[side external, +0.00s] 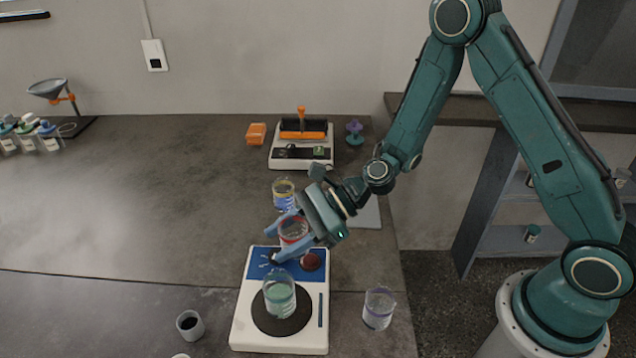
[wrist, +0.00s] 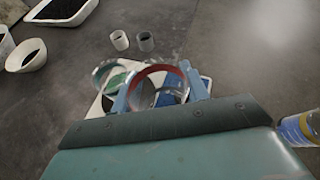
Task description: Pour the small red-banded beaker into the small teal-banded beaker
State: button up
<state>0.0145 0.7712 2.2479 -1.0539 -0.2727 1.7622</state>
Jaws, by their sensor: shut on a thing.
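The small red-banded beaker (side external: 293,231) is clear glass and sits between the blue fingers of my gripper (side external: 276,244), which is shut on it. It looks roughly upright, though the fingers partly hide it. In the wrist view the red band of this beaker (wrist: 158,70) shows near its rim, between the fingertips (wrist: 157,90). The small teal-banded beaker (side external: 280,297) stands on the dark round plate of a white-and-blue device, in front of and below my gripper. In the wrist view the teal-banded beaker (wrist: 112,80) shows just left of the held one, partly covered.
The white-and-blue device (side external: 240,325) has a red knob. A purple-banded beaker (side external: 378,309) stands to its right, a small cup with dark contents (side external: 190,325) to its left. The bench's left middle is clear.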

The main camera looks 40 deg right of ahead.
jog(key=shift+w+d+f+m+y, duration=0.1)
jog(key=shift+d+f+m+y, duration=0.1)
jog(key=shift+f, duration=0.25)
jog(key=shift+w+d+f+m+y, duration=0.1)
jog(key=shift+f+y, duration=0.1)
jog(key=shift+f, duration=0.25)
jog(key=shift+d, duration=0.1)
